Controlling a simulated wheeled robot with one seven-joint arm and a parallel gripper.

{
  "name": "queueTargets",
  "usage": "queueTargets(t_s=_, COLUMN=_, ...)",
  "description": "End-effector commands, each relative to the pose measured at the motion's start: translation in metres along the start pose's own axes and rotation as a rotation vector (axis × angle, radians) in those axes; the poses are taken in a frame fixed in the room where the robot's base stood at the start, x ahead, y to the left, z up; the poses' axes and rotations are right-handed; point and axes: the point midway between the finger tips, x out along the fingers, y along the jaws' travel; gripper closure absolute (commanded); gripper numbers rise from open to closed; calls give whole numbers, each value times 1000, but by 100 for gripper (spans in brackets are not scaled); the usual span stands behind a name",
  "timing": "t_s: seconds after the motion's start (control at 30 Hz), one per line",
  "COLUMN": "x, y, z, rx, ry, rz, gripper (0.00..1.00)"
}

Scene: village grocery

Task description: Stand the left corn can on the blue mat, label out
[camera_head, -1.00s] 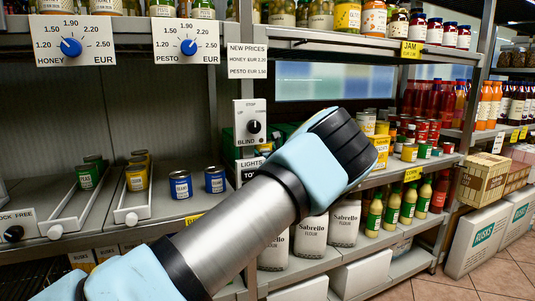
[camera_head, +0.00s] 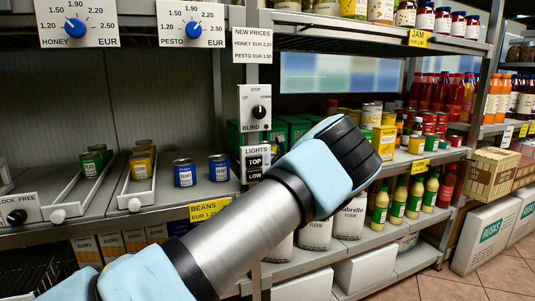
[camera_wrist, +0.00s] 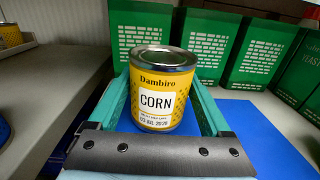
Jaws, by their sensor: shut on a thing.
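In the wrist view a yellow corn can (camera_wrist: 158,98) with a silver lid stands upright between the teal fingers of my gripper (camera_wrist: 160,80). The gripper is shut on it. Its CORN label faces the wrist camera. The blue mat (camera_wrist: 262,138) lies below and around the can. In the head view my arm hides the gripper, the held can and the mat. Other yellow cans (camera_head: 140,166) stand in a shelf lane at the left.
Green boxes (camera_wrist: 210,45) stand in a row close behind the can. In the head view, green peas cans (camera_head: 91,165) and blue beans cans (camera_head: 184,173) stand on the left shelf. A blind dial panel (camera_head: 255,107) and a lights panel (camera_head: 254,163) hang near my arm.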

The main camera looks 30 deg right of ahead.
Motion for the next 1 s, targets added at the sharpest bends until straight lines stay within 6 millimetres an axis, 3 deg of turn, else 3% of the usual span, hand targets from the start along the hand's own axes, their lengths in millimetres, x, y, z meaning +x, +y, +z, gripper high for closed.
queueTargets(t_s=0.53, x=0, y=0, z=-10, rx=0, ry=-1, rz=0, gripper=90)
queueTargets(t_s=0.57, x=0, y=0, z=-8, rx=0, ry=-1, rz=0, gripper=14)
queueTargets(t_s=0.7, x=0, y=0, z=-8, rx=0, ry=-1, rz=0, gripper=0)
queueTargets(t_s=1.0, x=-5, y=-1, z=-10, rx=1, ry=1, rz=-1, gripper=0)
